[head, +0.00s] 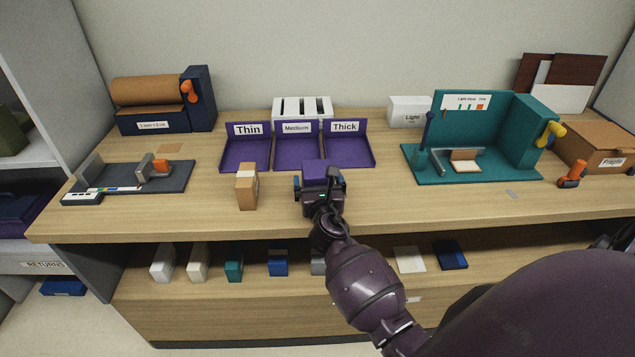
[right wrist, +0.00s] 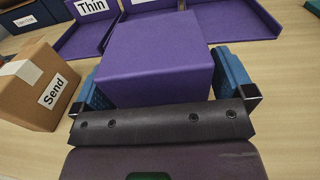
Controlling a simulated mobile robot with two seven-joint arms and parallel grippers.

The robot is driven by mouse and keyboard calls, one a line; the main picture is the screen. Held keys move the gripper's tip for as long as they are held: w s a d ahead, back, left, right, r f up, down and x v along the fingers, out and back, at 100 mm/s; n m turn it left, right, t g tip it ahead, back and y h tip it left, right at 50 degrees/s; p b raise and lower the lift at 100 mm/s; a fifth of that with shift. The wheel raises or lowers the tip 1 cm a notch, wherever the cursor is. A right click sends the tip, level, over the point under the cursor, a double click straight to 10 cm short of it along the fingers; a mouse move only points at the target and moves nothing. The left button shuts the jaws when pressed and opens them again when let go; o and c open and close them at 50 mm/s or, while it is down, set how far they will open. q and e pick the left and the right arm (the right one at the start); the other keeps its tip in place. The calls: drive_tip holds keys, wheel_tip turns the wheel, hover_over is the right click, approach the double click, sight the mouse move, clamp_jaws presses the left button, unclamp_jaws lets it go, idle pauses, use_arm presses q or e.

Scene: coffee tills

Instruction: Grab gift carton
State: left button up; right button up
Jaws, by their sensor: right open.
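A purple box (head: 315,168), plain and without a readable label, stands near the front edge of the table, before the trays marked Medium and Thick. My right gripper (head: 319,187) is at this box. In the right wrist view the purple box (right wrist: 155,60) lies between the two blue fingers of the gripper (right wrist: 165,85), which are open. I see a small gap beside the fingers; contact cannot be told. A brown carton (head: 247,187) stands left of the gripper; in the right wrist view this carton (right wrist: 42,88) reads Send. My left gripper is not in view.
Purple trays marked Thin (head: 246,150), Medium (head: 297,150) and Thick (head: 346,150) stand behind. A teal station (head: 470,170) stands right, a dark board (head: 128,178) left. A carton marked Fragile (head: 600,145) is far right. Table between gripper and teal station is clear.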

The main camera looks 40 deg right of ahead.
drive_tip(key=shift+w+d, duration=0.3)
drive_tip(key=shift+w, duration=0.3)
drive_tip(key=shift+c, duration=0.2)
drive_tip(key=c, duration=0.7)
drive_tip(key=shift+c, duration=0.9)
drive_tip(key=shift+r, duration=0.15)
